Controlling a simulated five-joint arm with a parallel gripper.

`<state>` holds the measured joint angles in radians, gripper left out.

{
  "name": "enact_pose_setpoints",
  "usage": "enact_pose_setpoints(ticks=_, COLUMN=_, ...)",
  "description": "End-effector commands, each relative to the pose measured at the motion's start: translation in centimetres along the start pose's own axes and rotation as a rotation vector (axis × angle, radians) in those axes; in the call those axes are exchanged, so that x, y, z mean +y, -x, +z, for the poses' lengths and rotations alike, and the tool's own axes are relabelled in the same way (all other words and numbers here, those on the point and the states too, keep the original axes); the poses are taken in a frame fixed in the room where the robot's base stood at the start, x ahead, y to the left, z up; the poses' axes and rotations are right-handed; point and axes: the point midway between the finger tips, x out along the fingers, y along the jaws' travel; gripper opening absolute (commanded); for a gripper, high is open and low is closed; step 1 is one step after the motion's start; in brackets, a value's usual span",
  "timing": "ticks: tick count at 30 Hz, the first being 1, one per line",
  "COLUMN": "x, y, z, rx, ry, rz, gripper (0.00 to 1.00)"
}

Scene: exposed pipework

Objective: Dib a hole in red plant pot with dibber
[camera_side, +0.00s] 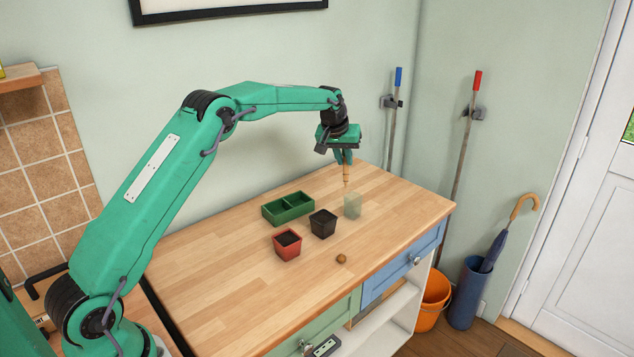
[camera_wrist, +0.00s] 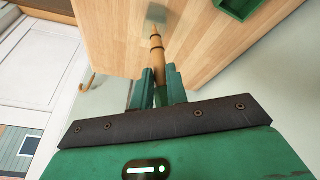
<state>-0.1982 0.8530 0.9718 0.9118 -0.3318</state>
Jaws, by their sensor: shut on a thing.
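My gripper (camera_side: 344,158) is shut on the wooden dibber (camera_side: 346,175), which points down below the fingers. In the wrist view the dibber (camera_wrist: 157,45) runs out from between the green fingers (camera_wrist: 161,85). Its lower end is at or just above the mouth of a pale green see-through holder (camera_side: 352,207); I cannot tell whether the tip is inside. The holder also shows in the wrist view (camera_wrist: 154,19). The red plant pot (camera_side: 287,247), with dark soil, stands upright on the worktop, nearer the front and left of the holder, well apart from my gripper.
A black pot (camera_side: 323,224) stands between the red pot and the holder. A green two-compartment tray (camera_side: 288,209) lies behind the pots. A small brown round thing (camera_side: 341,259) lies near the front edge. The worktop (camera_side: 215,260) is clear on the left.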

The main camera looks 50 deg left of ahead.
Motion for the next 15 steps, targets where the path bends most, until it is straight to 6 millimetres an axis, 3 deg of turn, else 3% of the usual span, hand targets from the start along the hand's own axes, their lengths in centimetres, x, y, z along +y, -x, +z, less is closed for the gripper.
enact_pose_setpoints(ticks=15, x=-3.7, y=3.8, z=4.9, rx=0.016, ry=-0.02, rz=-0.008, gripper=0.0)
